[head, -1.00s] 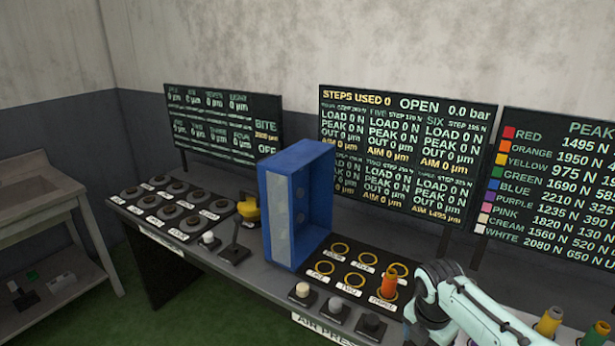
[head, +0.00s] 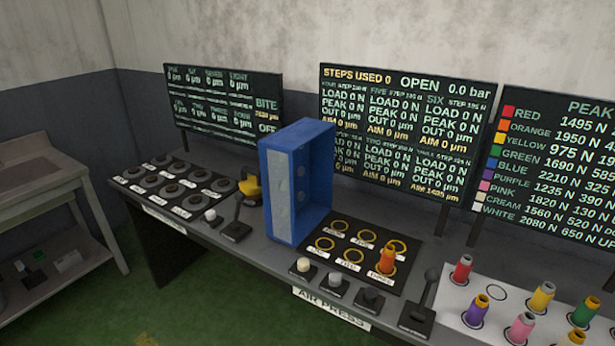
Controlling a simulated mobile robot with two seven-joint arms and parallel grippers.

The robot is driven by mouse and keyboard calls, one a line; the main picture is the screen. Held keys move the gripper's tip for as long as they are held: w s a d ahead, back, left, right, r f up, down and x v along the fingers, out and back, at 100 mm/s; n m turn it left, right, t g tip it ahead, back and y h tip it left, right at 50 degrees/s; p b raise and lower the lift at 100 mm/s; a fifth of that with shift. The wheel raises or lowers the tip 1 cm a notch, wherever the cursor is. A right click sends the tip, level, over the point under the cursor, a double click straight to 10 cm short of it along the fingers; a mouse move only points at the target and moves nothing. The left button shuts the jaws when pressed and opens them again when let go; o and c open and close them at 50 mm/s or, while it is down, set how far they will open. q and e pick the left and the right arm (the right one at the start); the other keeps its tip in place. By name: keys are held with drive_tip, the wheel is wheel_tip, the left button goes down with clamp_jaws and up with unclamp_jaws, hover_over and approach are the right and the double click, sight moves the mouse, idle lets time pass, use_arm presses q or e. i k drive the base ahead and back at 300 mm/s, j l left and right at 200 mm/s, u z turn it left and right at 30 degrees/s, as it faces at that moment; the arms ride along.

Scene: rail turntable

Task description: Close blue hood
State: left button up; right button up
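The blue hood (head: 270,200) is a box-like cover with a pale strip on its left face. It stands raised on its edge on the bench, its open side facing right. To its right lies a black plate with several yellow rings (head: 352,255). An orange spool-shaped piece (head: 388,261) stands on the ring at the plate's right front. The screen (head: 408,130) behind reads OPEN and 0.0 bar. Neither of my grippers is in view.
A black lever (head: 424,295) stands right of the plate, beside a white board (head: 455,301) with several coloured spools. Several knobs (head: 304,266) line the front edge. A yellow-headed lever (head: 249,188) and a dark panel of round pads (head: 170,188) are left of the hood.

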sight(297, 160)
drive_tip(key=j+z, duration=0.15)
drive_tip(key=z, duration=0.25)
drive_tip(key=i+j+z, duration=0.1)
drive_tip(key=z, duration=0.3)
drive_tip(key=j+z, duration=0.25)
drive_tip(key=j, duration=0.3)
drive_tip(key=j+z, duration=0.25)
drive_tip(key=j, duration=0.25)
drive_tip(key=j+z, duration=0.1)
drive_tip(key=j, duration=0.45)
drive_tip(key=k+j+z, duration=0.1)
drive_tip(key=j, duration=0.4)
drive_tip(key=k+j, duration=0.1)
drive_tip(key=j, duration=0.4)
drive_tip(key=k+j, duration=0.1)
drive_tip(key=j, duration=0.9)
drive_tip(key=k+z, duration=0.05)
